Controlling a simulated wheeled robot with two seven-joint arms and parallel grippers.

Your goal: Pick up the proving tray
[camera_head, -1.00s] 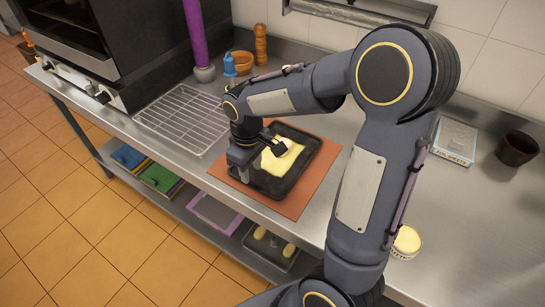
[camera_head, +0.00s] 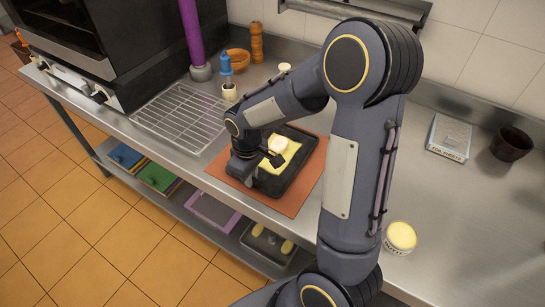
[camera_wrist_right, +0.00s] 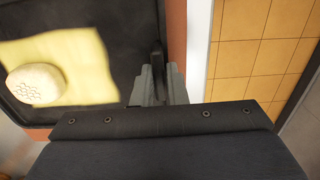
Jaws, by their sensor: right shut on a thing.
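The proving tray (camera_head: 289,174) is a black tray with a yellow sheet (camera_head: 280,158) and a round pale dough piece (camera_head: 279,145) on it. It lies on an orange mat (camera_head: 312,180) on the steel counter. My right gripper (camera_head: 250,178) is at the tray's left rim, fingers down. In the right wrist view the gripper (camera_wrist_right: 158,82) is shut on the rim of the tray (camera_wrist_right: 125,25), with the sheet and dough to the left. The arm hides part of the tray in the head view. My left gripper is out of view.
A wire rack (camera_head: 180,118) lies left of the mat. A blue-topped bottle (camera_head: 226,75), an orange bowl (camera_head: 238,60) and a pepper mill (camera_head: 256,42) stand behind. A tub (camera_head: 400,237) stands at the right. A lower shelf holds coloured boards and another tray (camera_head: 267,246).

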